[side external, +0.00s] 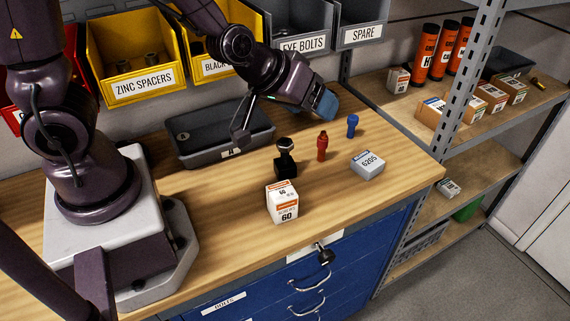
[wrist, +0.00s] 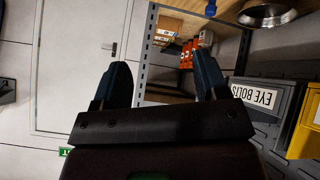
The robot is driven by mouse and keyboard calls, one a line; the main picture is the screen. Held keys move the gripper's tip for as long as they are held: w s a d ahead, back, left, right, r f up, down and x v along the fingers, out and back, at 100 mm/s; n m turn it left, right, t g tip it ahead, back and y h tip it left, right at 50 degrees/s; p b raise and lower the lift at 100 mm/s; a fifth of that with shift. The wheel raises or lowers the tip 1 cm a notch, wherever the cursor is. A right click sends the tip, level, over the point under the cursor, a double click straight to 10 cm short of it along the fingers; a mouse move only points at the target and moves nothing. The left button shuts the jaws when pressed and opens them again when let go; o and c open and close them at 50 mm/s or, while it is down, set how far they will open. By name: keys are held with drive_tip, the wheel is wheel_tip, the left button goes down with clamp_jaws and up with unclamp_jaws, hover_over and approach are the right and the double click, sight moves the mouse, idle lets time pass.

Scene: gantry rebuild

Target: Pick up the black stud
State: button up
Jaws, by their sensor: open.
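The black stud (side external: 285,158) stands upright on the wooden bench in the side view, with a rounded knob above a wider dark body. It stands behind the white box marked 60 and to the left of the red stud (side external: 322,146). My gripper (wrist: 161,80) is open and empty, with its two dark blue fingertips apart in the wrist view. In the side view its blue fingertip (side external: 325,104) is held above the bench, up and to the right of the black stud and clear of it. I cannot make out the black stud in the wrist view.
A blue stud (side external: 352,125), a grey box marked 6205 (side external: 367,164) and the white box (side external: 282,202) stand nearby. A dark tray (side external: 200,154) lies behind, below the wall bins (side external: 140,84). Shelving (side external: 462,145) stands right. The bench front is mostly clear.

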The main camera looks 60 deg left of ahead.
sight(285, 142)
drive_tip(key=s+a+f+n+y, duration=0.1)
drive_tip(key=a+f+y, duration=0.1)
drive_tip(key=f, duration=0.2)
drive_tip(key=s+a+f+t+y, duration=0.1)
drive_tip(key=a+f+y, duration=0.1)
drive_tip(key=f, duration=0.3)
drive_tip(key=s+a+f+n+t+y, duration=0.1)
drive_tip(key=a+f+y, duration=0.1)
drive_tip(key=f+y, duration=0.2)
drive_tip(key=shift+s+a+f+n, duration=0.15)
drive_tip(key=shift+a+f+n, duration=0.05)
drive_tip(key=shift+a+n, duration=0.15)
drive_tip(key=shift+a+f, duration=0.1)
drive_tip(key=shift+a, duration=0.1)
drive_tip(key=x, duration=0.7)
clamp_jaws()
